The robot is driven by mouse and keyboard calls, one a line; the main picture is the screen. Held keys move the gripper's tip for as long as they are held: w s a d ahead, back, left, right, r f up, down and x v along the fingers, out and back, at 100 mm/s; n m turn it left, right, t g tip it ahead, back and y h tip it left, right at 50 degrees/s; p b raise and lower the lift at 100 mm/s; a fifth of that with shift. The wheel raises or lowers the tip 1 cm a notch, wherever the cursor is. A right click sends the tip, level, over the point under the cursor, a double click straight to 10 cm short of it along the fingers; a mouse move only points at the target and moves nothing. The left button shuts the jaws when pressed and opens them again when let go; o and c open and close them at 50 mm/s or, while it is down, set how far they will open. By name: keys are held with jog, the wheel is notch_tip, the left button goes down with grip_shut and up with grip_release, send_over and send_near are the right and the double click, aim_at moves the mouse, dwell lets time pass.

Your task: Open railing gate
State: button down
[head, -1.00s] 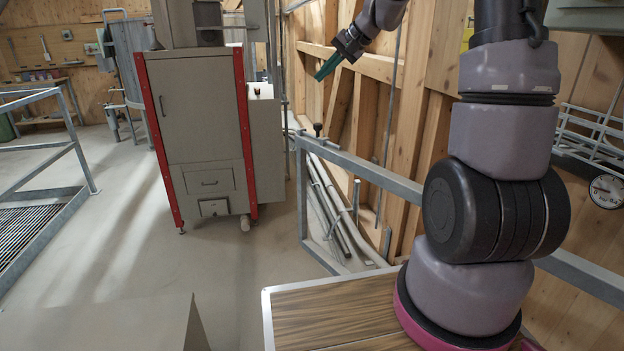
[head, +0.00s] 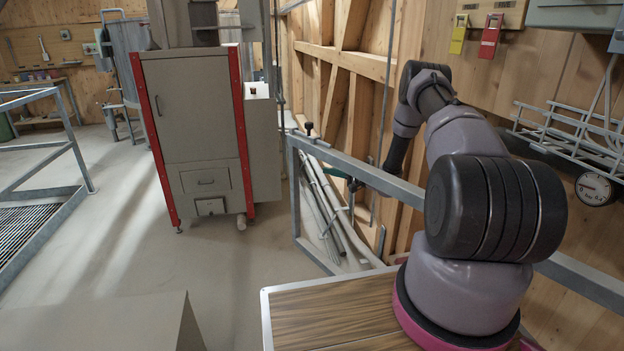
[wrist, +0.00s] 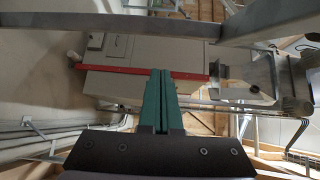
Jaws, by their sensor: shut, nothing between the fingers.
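The grey metal railing gate (head: 366,172) runs from a post (head: 296,195) on the left toward the right, behind my arm. A dark knob or latch pin (head: 309,129) stands at the top of its left end. My gripper (head: 337,172) is low on the far side of the top rail, which partly hides its green fingers. In the wrist view my gripper (wrist: 161,75) is shut and empty, its two green fingers together. A grey rail (wrist: 120,27) crosses the top of the wrist view, apart from the fingertips. I cannot tell in the head view whether the gripper touches the rail.
A beige cabinet (head: 196,125) with red edges stands beyond the gate. Pipes (head: 325,205) lie along the wooden wall (head: 385,65) behind it. Another railing (head: 70,140) with a floor grating is at the left. The floor (head: 110,240) between is clear.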

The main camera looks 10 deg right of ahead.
notch_tip(320, 180, down, 4)
jog(key=s+d+m+t, duration=0.1)
jog(key=d+t, duration=0.1)
jog(key=w+a, duration=0.5)
jog(key=a, duration=0.5)
jog(key=shift+w+h, duration=0.25)
jog(key=shift+h, duration=0.15)
jog(key=shift+r, duration=0.1)
